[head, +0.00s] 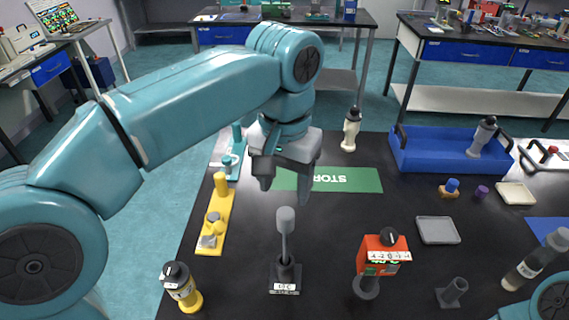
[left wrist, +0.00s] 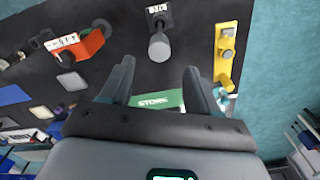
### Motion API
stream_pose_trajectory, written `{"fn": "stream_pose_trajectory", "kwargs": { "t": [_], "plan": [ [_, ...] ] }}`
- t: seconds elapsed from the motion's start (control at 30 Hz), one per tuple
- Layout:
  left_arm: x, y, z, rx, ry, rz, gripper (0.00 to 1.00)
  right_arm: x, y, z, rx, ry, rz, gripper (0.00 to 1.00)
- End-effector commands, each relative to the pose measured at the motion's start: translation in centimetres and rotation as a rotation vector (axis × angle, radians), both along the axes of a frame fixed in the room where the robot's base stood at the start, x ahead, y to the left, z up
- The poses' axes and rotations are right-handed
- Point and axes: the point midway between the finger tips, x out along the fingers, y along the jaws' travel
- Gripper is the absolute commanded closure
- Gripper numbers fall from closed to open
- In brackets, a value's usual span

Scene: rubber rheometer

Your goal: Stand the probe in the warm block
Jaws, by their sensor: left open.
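A probe with a grey rounded head (head: 285,220) and a thin stem stands upright in a small black block (head: 285,275) with a white label. In the left wrist view the probe's head (left wrist: 159,48) shows from above, just beyond the fingertips. My left gripper (head: 286,188) is open and empty, pointing down above and slightly behind the probe, apart from it. Its two fingers also show in the left wrist view (left wrist: 158,80). I cannot tell for sure whether this black block is the warm one. My right gripper is not in view.
An orange device (head: 383,250) with a black knob stands right of the probe. A green mat (head: 350,180), blue tray (head: 440,160) and grey tray (head: 437,230) lie farther off. Table between is clear.

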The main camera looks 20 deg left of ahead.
Motion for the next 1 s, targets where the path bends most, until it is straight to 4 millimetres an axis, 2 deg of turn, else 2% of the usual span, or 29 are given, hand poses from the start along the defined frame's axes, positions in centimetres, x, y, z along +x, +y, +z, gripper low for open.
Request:
{"fn": "stream_pose_trajectory", "kwargs": {
  "t": [0.03,0.2,0.73,0.83,1.0],
  "plan": [
    [0.1,0.0,1.1,-0.001,-0.002,0.000,0.39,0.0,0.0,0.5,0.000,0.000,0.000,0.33],
    [0.0,0.0,2.8,-0.001,-0.001,0.001,0.39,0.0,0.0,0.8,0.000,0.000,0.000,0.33],
    [0.0,0.0,3.1,0.000,0.001,0.000,0.39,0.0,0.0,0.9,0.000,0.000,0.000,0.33],
    [0.0,0.0,4.5,0.000,0.000,0.000,0.39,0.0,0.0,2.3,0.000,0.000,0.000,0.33],
    [0.0,0.0,8.0,0.000,0.000,0.000,0.39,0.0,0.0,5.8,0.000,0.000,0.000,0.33]
  ]
}}
